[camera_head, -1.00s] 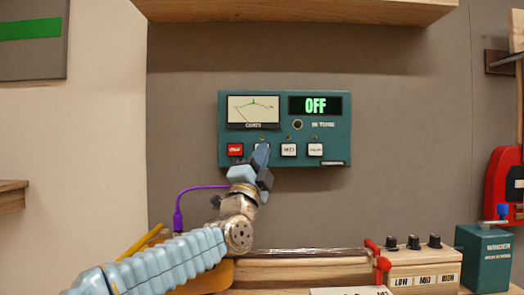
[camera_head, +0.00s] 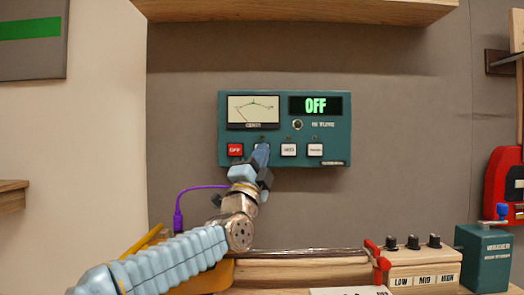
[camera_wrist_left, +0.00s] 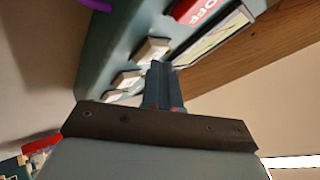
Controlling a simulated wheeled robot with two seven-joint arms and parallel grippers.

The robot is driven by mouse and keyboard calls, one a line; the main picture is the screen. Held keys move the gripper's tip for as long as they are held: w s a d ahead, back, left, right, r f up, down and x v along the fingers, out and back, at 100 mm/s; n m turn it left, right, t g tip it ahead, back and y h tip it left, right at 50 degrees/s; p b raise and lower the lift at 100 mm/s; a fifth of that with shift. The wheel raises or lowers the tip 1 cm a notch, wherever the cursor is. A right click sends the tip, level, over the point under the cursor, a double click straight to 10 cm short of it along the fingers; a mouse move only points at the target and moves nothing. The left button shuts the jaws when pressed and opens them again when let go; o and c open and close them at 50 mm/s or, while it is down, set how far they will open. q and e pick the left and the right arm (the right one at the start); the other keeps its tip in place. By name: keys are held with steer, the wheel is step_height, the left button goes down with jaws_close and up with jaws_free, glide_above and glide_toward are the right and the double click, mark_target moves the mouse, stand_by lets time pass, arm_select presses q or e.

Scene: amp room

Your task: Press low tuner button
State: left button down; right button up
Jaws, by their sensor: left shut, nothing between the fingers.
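The teal tuner box (camera_head: 228,122) hangs on the wall, with a green OFF on its display (camera_head: 315,105). Its button row has a red OFF button (camera_head: 235,150), a white button mostly covered by my gripper, a white MID button (camera_head: 288,150) and another white button (camera_head: 315,150). My left gripper (camera_head: 261,152) is shut and empty, its tips in front of the covered button, which sits where the low one would be. In the left wrist view, the fingertips (camera_wrist_left: 157,68) overlap the edge of that white button (camera_wrist_left: 152,48). I cannot tell if they touch it. My right gripper is not in view.
A wooden shelf (camera_head: 300,10) is above the tuner. Below right are a knob block labelled LOW, MID, HIGH (camera_head: 422,270) and a teal winder box (camera_head: 484,258). A purple cable (camera_head: 180,205) hangs at the left of my arm.

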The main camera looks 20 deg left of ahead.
arm_select(q)
steer(key=shift+w, duration=0.15)
stand_by(0.4)
steer(key=shift+s+d+b, duration=0.2)
steer(key=shift+s+b, duration=0.4)
steer(key=shift+s, duration=0.2)
steer(key=shift+s+d+b, duration=0.25)
steer(key=shift+s+b, duration=0.15)
steer(key=shift+s, duration=0.4)
steer(key=shift+s+d+b, duration=0.2)
steer(key=shift+s+b, duration=0.15)
steer(key=shift+s, duration=0.45)
steer(key=shift+s+d+b, duration=0.25)
steer(key=shift+s+b, duration=0.15)
steer(key=shift+s, duration=0.4)
